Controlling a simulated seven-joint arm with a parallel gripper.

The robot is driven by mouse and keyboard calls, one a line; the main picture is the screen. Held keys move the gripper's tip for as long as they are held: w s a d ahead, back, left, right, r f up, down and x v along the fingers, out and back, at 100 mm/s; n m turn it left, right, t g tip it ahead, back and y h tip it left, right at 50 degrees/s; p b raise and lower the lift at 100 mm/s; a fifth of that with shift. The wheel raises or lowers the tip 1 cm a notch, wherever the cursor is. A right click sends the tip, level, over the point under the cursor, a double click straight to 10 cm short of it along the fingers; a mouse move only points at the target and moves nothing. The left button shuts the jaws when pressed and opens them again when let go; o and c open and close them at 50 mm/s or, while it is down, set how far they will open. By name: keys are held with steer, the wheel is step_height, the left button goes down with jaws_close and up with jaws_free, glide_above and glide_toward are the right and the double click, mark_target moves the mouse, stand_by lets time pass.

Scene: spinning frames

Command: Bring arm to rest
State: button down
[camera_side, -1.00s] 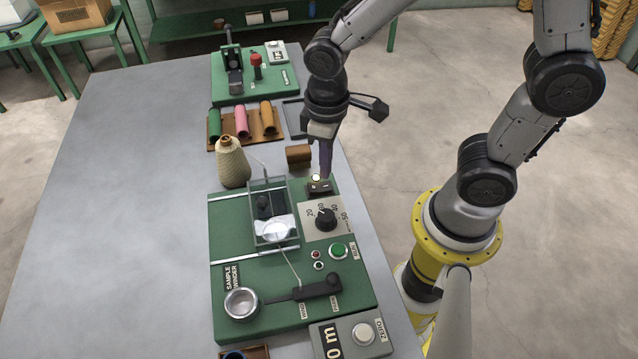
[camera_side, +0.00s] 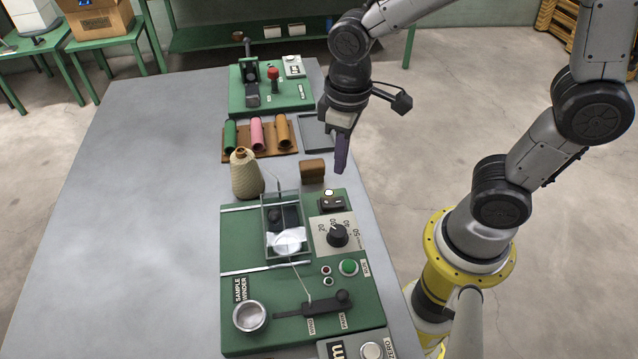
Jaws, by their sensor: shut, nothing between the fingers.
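My gripper (camera_side: 341,168) is shut and empty. Its fingers point down, above and slightly right of the small brown block, clear of the sample winder panel. The green sample winder panel (camera_side: 234,303) lies on the table with a black dial (camera_side: 337,235), a green button (camera_side: 348,267), a small switch with a lit top (camera_side: 330,200) and a black lever (camera_side: 318,303). A clear box (camera_side: 285,226) on the panel has something white at its front. A round metal cup (camera_side: 249,316) sits at the panel's front left.
A yarn cone (camera_side: 246,174) stands behind the panel. Green, pink and orange spools (camera_side: 257,134) lie on a brown rack. The brown block (camera_side: 312,170) and a dark tray (camera_side: 315,133) are near the gripper. Another green panel (camera_side: 292,99) is at the back. The table's left side (camera_side: 140,220) is clear.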

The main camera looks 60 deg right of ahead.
steer(key=s+d+r+m+t, duration=0.2)
steer(key=s+d+r+t, duration=0.3)
steer(key=s+r, duration=0.4)
steer(key=shift+d+r+m, duration=0.25)
steer(key=shift+d+m, duration=0.15)
steer(key=shift+d, duration=0.15)
